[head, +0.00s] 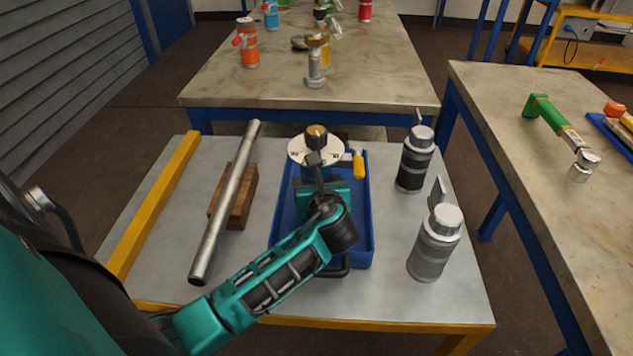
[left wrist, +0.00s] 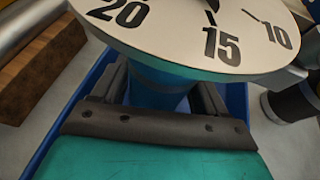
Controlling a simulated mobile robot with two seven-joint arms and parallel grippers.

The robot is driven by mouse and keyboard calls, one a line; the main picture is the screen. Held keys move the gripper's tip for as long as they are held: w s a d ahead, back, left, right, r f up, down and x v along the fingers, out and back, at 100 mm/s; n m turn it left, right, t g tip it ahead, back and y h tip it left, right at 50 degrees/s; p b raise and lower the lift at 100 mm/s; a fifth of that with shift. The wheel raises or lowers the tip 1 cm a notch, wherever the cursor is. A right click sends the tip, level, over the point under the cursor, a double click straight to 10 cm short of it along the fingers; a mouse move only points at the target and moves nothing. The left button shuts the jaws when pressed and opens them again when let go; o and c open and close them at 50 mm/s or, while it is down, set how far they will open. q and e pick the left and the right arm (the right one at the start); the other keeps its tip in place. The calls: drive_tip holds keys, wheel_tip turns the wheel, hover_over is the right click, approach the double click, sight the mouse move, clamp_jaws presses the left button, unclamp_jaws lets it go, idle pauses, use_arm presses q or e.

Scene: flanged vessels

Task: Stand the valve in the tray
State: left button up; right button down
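The valve, with a white numbered dial (head: 305,150), a brown-topped knob and a yellow part at its right side, is upright over the far half of the blue tray (head: 284,236). The arm hides its lower part, so I cannot tell whether it touches the tray floor. My left gripper (head: 322,180) is at the valve, below the dial. In the left wrist view the dial (left wrist: 185,27) fills the top, and the blue-green body (left wrist: 160,85) is between my left fingers (left wrist: 162,95). I cannot tell whether they press on it. My right gripper is out of view.
A metal bar (head: 226,205) rests across a wooden block (head: 243,196) left of the tray. A black canister (head: 415,160) and a grey canister (head: 434,243) stand to its right. A yellow strip (head: 155,205) borders the left side. Other benches stand behind and right.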

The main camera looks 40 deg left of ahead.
use_arm(q)
drive_tip(key=o, duration=0.4)
drive_tip(key=shift+o, duration=0.2)
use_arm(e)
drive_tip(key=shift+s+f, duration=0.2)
use_arm(q)
drive_tip(key=shift+s+d+r, duration=0.15)
drive_tip(key=shift+r, duration=0.1)
drive_tip(key=p+v, duration=0.2)
drive_tip(key=v, duration=0.9)
drive_tip(key=shift+s+d+p, duration=0.2)
drive_tip(key=shift+s+p, duration=0.05)
drive_tip(key=shift+p, duration=0.15)
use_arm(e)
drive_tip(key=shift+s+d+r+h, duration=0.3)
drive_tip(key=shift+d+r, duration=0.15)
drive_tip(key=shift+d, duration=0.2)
